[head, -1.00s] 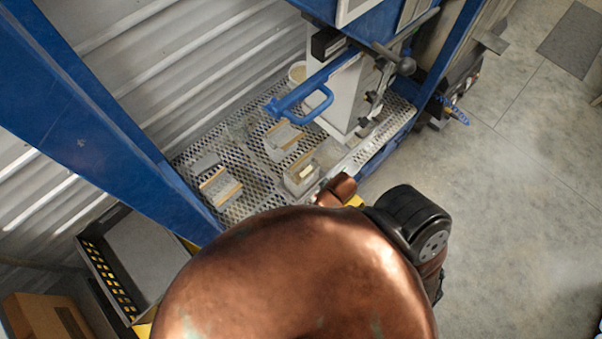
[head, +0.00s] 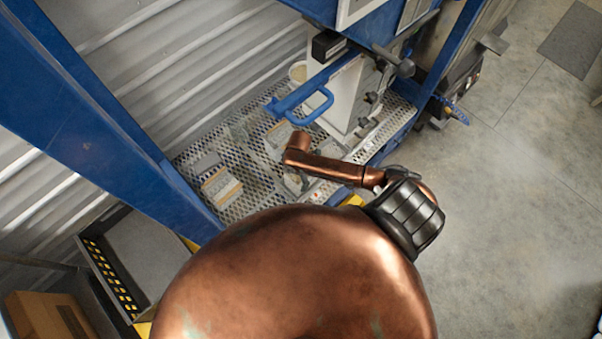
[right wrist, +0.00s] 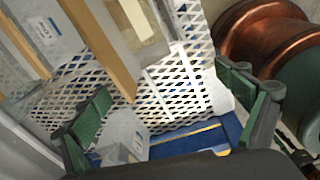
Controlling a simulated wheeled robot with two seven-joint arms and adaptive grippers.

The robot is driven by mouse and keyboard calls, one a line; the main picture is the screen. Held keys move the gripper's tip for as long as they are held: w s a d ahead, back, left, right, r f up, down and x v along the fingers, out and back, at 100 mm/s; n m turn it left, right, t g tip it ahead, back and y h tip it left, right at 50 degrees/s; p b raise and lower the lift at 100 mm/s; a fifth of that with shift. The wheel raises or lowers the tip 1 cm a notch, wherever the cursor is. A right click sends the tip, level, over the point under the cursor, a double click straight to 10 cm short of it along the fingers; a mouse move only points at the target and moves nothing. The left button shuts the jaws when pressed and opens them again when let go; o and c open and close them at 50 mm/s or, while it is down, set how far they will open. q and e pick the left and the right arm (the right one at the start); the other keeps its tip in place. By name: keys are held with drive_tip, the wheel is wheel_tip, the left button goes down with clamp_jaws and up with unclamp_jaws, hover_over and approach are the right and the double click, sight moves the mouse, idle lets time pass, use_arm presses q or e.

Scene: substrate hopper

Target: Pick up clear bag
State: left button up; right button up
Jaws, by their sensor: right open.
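Several clear bags lie on the perforated metal deck (head: 248,205). One bag (head: 222,187) is at the left, another (head: 278,141) is farther back, and a third (head: 297,183) near the front is partly hidden by my right arm. In the right wrist view, a clear bag (right wrist: 122,138) lies low, near the left finger. Another bag (right wrist: 135,20) with a tan strip is at the top, and a labelled one (right wrist: 45,35) is at upper left. My right gripper (right wrist: 163,82) is open above the deck, its green-padded fingers apart with nothing held. My left gripper is out of view.
Blue frame posts (head: 95,130) rise at the left and right. A cardboard box (head: 45,318) sits at lower left. The floor (head: 520,200) at the right is clear.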

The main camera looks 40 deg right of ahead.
drive_tip(key=shift+n+g+h, duration=0.3)
drive_tip(key=shift+n+h, duration=0.1)
drive_tip(key=shift+n, duration=0.5)
drive_tip(key=w+d, duration=0.1)
drive_tip(key=d, duration=0.1)
drive_tip(key=w+d, duration=0.1)
drive_tip(key=d, duration=0.1)
drive_tip(key=w+d, duration=0.1)
drive_tip(key=d, duration=0.1)
drive_tip(key=shift+w+d+f, duration=0.15)
drive_tip(key=shift+d, duration=0.05)
drive_tip(key=shift+w+d+f, duration=0.1)
drive_tip(key=shift+d+f, duration=0.1)
drive_tip(key=shift+f, duration=0.05)
wheel_tip(320, 180, down, 7)
drive_tip(key=shift+d+b, duration=0.15)
drive_tip(key=shift+b, duration=0.15)
drive_tip(key=shift+c, duration=0.5)
drive_tip(key=c, duration=2.1)
